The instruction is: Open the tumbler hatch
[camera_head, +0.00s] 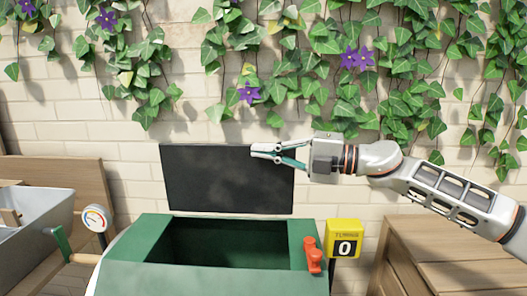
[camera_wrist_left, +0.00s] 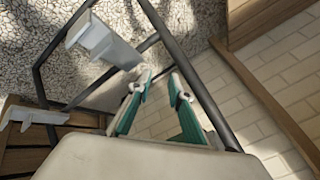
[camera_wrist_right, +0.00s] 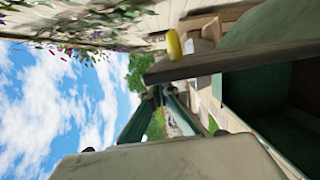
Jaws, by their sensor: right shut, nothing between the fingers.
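The tumbler (camera_head: 190,282) is a green drum at the bottom middle of the head view. Its dark rectangular opening (camera_head: 225,245) is uncovered. The hatch (camera_head: 215,185), a dark flat panel, stands up behind the opening. My right gripper (camera_head: 255,152) is shut and empty, by the hatch's upper right part. In the right wrist view the fingertips (camera_wrist_right: 157,92) are close to the hatch's edge (camera_wrist_right: 235,63); I cannot tell whether they touch. My left gripper (camera_wrist_left: 161,77) shows only in its wrist view, fingertips apart, with nothing between them.
A red handle (camera_head: 313,255) sits at the tumbler's right, by a yellow sign (camera_head: 344,239) reading 0. A round gauge (camera_head: 95,217) and a grey trough (camera_head: 35,225) are at left. A wooden crate (camera_head: 440,250) stands at right. An ivy-covered brick wall (camera_head: 130,152) is behind.

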